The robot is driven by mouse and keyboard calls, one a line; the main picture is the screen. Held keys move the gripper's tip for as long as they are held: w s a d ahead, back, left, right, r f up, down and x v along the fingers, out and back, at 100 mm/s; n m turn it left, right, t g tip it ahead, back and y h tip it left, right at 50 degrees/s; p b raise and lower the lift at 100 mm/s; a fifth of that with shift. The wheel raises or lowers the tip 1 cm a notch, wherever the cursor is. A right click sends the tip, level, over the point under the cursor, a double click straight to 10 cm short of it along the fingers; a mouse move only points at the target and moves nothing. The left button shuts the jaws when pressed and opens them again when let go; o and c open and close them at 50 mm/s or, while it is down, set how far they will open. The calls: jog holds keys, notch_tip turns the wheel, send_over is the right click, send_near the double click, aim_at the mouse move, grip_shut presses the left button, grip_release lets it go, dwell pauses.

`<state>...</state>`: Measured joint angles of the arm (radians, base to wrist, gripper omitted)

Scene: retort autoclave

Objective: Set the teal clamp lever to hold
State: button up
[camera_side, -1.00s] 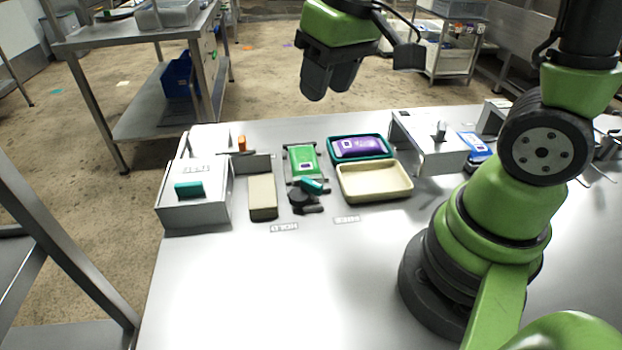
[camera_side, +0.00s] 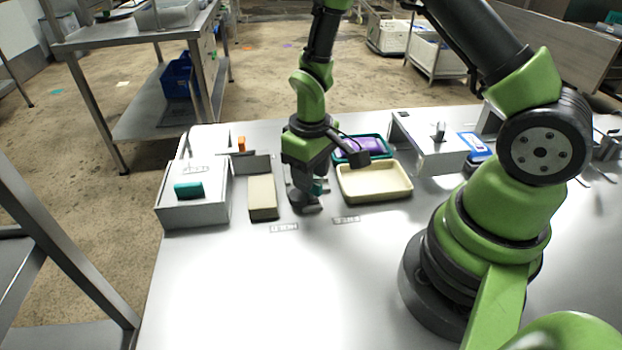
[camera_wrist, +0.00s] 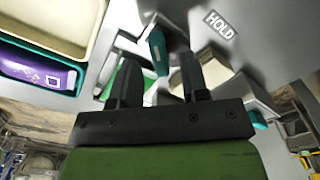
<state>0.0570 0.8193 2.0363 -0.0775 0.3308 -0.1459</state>
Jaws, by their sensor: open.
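The teal clamp lever (camera_side: 318,187) is at the clamp near the table's middle, mostly hidden by my gripper in the side view. In the wrist view its teal handle (camera_wrist: 158,52) shows between my two open fingers, near their tips; I cannot tell whether they touch it. My gripper (camera_side: 306,204) is low over the clamp, pointing down. It also shows in the wrist view (camera_wrist: 158,65). The HOLD label (camera_side: 284,227) lies in front of the clamp, and a second label (camera_side: 346,220), seemingly FREE, lies to its right.
A cream tray (camera_side: 376,195) and a teal tray with a purple pack (camera_wrist: 45,75) stand close on the right. A beige block (camera_side: 262,196) and a grey box with a teal handle (camera_side: 188,190) stand on the left. The table front is clear.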

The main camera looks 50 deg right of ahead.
jog(key=shift+f, duration=1)
grip_shut()
